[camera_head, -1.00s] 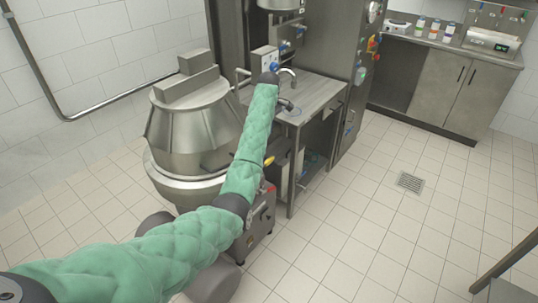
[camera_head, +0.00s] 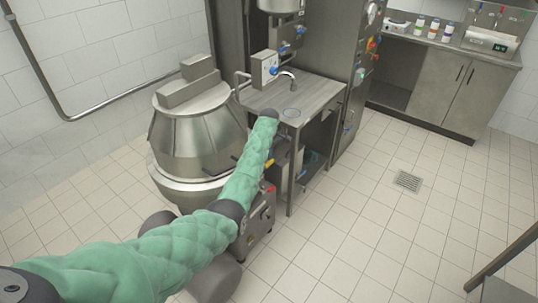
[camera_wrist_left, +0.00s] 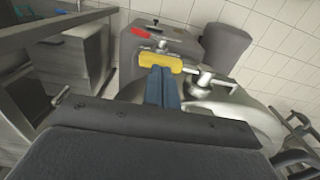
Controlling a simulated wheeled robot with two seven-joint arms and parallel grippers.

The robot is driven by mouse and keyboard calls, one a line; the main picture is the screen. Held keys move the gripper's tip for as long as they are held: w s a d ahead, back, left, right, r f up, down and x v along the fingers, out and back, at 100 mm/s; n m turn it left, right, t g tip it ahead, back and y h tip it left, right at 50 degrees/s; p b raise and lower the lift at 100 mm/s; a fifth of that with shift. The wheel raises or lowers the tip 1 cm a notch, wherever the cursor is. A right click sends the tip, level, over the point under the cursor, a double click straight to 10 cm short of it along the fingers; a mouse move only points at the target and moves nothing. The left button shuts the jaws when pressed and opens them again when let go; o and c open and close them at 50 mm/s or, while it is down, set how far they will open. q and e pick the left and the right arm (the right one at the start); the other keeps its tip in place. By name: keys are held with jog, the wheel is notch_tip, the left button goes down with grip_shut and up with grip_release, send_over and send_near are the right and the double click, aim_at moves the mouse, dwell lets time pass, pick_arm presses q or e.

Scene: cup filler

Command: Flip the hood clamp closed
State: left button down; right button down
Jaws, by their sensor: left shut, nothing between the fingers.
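A yellow lever (camera_wrist_left: 160,62), which looks like the clamp's handle, sits on metal rods in the left wrist view. A metal clamp fitting (camera_wrist_left: 212,82) shows to its right by the steel vessel's rim. My left gripper (camera_wrist_left: 163,74) has its blue fingers shut together and empty. Their tips appear right at the lever's near edge; contact cannot be told. My right gripper is out of view.
The steel vessel (camera_head: 197,125) stands left of my arm on a grey wheeled base (camera_head: 262,222). A steel table (camera_head: 318,97) with a tap stands behind. In the wrist view the grey housing has a red part (camera_wrist_left: 149,33).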

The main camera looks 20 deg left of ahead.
pick_arm(q)
jog(key=shift+f, duration=0.6)
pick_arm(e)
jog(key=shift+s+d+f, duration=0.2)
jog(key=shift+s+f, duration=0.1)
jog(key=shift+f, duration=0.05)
